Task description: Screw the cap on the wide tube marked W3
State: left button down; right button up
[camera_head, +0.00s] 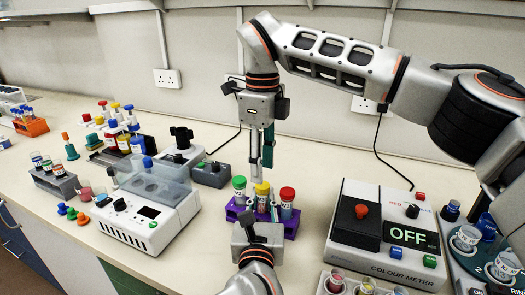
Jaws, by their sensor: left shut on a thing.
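A purple rack (291,232) holds tubes with a green cap (239,183), a yellow cap (262,188) and a red cap (287,193). Their markings are too small to read, so I cannot tell which is W3. My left gripper (262,209) reaches in from below, shut around the middle, yellow-capped tube (262,202) at the rack. Its own wrist hides part of the rack. My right gripper (261,165) points down above the yellow cap, apart from it. Its fingers lie close together in this view, and their opening is unclear.
A colour meter (345,255) reading OFF stands right of the rack. A white machine with a clear lid (155,185) stands left. Loose blue, green and orange caps (84,221) lie farther left, near a grey tube rack (60,185). Some bench is clear behind the purple rack.

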aim_at(263, 185)
jog(key=shift+f, duration=2.05)
grip_shut()
jog(key=m, duration=0.5)
jog(key=shift+m, duration=0.4)
jog(key=m, duration=0.6)
jog(key=shift+o, duration=0.3)
grip_release()
